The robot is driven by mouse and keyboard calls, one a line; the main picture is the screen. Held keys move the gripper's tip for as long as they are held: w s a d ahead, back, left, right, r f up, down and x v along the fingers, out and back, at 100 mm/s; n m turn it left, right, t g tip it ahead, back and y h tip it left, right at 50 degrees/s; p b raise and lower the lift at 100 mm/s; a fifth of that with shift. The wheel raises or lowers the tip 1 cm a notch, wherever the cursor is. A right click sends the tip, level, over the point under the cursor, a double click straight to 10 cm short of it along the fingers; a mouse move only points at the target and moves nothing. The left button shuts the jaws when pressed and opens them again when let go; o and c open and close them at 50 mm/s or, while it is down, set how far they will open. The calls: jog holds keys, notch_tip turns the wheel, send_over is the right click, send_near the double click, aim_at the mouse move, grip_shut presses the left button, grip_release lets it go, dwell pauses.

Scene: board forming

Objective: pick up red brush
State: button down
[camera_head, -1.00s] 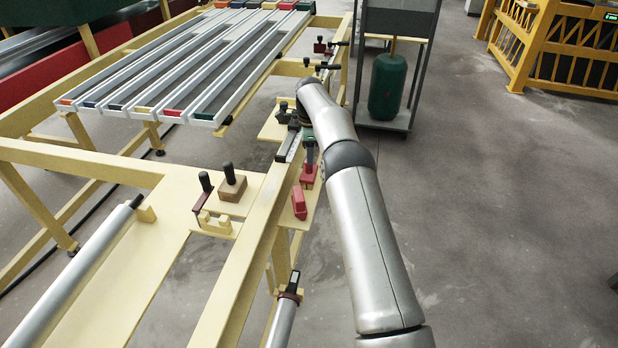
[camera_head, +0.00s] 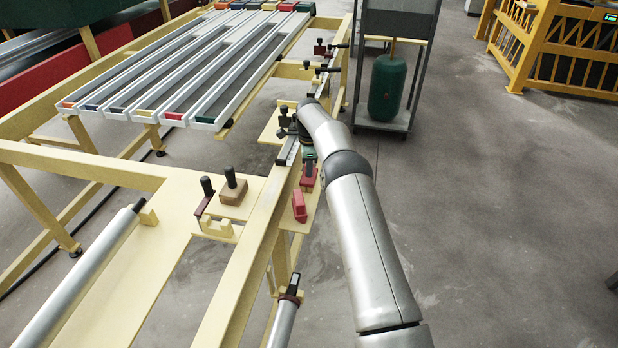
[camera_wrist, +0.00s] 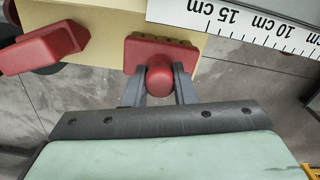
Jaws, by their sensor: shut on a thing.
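The red brush (camera_wrist: 160,52) has a flat red block with a rounded red knob, and stands on a cream ledge. In the wrist view my gripper (camera_wrist: 160,82) is shut on the knob, one dark finger on each side. In the head view the red block of the brush (camera_head: 308,180) shows just below my gripper (camera_head: 308,160), which hides its upper part. I see no clear gap under the brush.
A second red tool (camera_head: 299,206) with a pointed end lies close by on the ledge; it also shows in the wrist view (camera_wrist: 42,48). A white ruler (camera_wrist: 245,22) runs along the other side. A wooden block with a dark handle (camera_head: 233,187) sits across the beam.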

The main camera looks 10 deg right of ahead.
jog(key=shift+r, duration=0.1)
jog(key=shift+r, duration=0.6)
jog(key=s+a+r+b, duration=0.1)
jog(key=s+r+b, duration=0.5)
jog(key=s+r, duration=0.5)
jog(key=s, duration=0.3)
jog(key=shift+a+r+b, duration=0.15)
jog(key=shift+r+b, duration=0.15)
jog(key=shift+b, duration=0.05)
